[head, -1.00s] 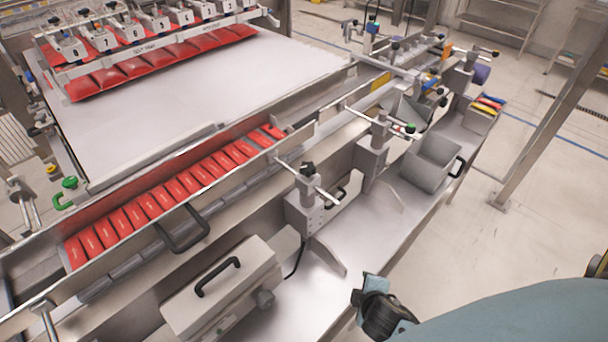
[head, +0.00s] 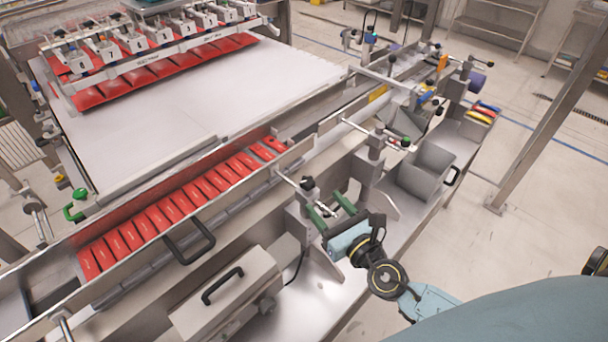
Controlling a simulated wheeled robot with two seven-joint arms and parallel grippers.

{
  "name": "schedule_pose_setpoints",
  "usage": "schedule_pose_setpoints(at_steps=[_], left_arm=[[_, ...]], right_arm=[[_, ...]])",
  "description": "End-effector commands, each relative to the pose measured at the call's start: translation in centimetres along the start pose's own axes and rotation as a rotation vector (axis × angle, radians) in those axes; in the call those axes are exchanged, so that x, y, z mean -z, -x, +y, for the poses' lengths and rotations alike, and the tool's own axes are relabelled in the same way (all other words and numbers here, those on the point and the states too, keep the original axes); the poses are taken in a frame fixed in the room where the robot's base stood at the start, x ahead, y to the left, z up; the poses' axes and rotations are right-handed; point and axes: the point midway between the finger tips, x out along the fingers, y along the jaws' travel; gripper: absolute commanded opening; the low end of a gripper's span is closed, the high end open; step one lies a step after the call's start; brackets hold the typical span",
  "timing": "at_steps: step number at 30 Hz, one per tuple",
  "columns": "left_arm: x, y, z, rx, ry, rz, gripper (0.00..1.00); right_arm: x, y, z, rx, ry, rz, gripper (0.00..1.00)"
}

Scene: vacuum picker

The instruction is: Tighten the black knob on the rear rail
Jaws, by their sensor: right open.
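Black knobs sit on several clamp posts along the rails at the right of the machine. The nearest black knob (head: 307,183) tops a grey post, with a thin rod running through the clamp beside it. Contact there cannot be made out. My left gripper is not in view.
Red packs (head: 170,213) lie in a long channel left of the posts. A grey lidded box (head: 222,297) with a black handle stands in front. An open metal bin (head: 427,172) is on the right shelf. A red-and-green-tipped rod (head: 398,141) sticks out behind my gripper.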

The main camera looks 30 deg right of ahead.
Motion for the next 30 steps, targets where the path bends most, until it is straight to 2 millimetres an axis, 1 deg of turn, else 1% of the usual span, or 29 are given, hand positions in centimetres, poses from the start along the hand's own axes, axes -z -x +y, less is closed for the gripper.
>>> schedule_pose_setpoints(at_steps=[1,9,12,15,20,28,29,30], left_arm=[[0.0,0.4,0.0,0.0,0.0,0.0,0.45],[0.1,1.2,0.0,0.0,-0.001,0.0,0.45],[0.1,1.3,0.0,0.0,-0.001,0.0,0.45],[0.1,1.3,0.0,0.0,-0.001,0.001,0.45],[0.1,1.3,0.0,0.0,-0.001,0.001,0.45],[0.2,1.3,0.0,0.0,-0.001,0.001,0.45],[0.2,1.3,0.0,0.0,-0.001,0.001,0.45],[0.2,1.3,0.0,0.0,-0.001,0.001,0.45]], right_arm=[[-0.3,-1.2,0.0,0.003,-0.002,-0.004,0.55],[-0.2,-6.5,-0.1,0.003,-0.005,-0.002,0.55],[-0.1,-8.0,-0.1,0.003,-0.005,-0.002,0.55],[0.0,-9.1,-0.1,0.002,-0.004,-0.001,0.55],[0.0,-10.0,0.0,0.001,-0.005,0.001,0.55],[0.0,-10.1,0.0,0.002,-0.005,0.001,0.55],[0.0,-10.1,0.0,0.002,-0.005,0.001,0.53],[0.0,-10.1,-0.1,0.002,-0.005,0.001,0.48]])
